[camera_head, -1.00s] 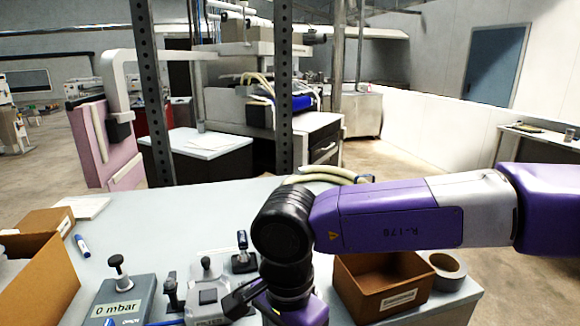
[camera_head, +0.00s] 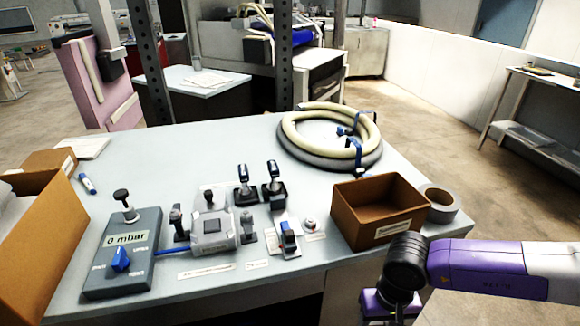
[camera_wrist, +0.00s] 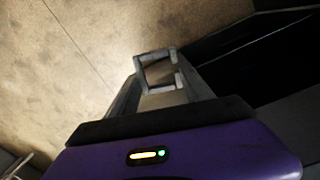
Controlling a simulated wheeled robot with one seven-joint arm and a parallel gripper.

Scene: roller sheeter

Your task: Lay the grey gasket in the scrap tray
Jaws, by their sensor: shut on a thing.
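In the wrist view my gripper (camera_wrist: 160,84) is shut on a small grey, roughly square frame (camera_wrist: 152,54), which I take to be the grey gasket. Its dim outline partly blends with the fingers. Floor shows beyond it. In the head view my gripper is out of sight; only my arm shows at lower right, in front of the table's right side. An open brown box (camera_head: 352,222) with a white label stands at the table's right front. It may be the scrap tray, but I cannot read the label.
A tape roll (camera_head: 441,204) stands right of the box, and a coiled hose (camera_head: 330,160) lies behind it. A pressure gauge unit (camera_head: 124,255), a grey clamp device (camera_head: 212,232) and several small levers fill the front.

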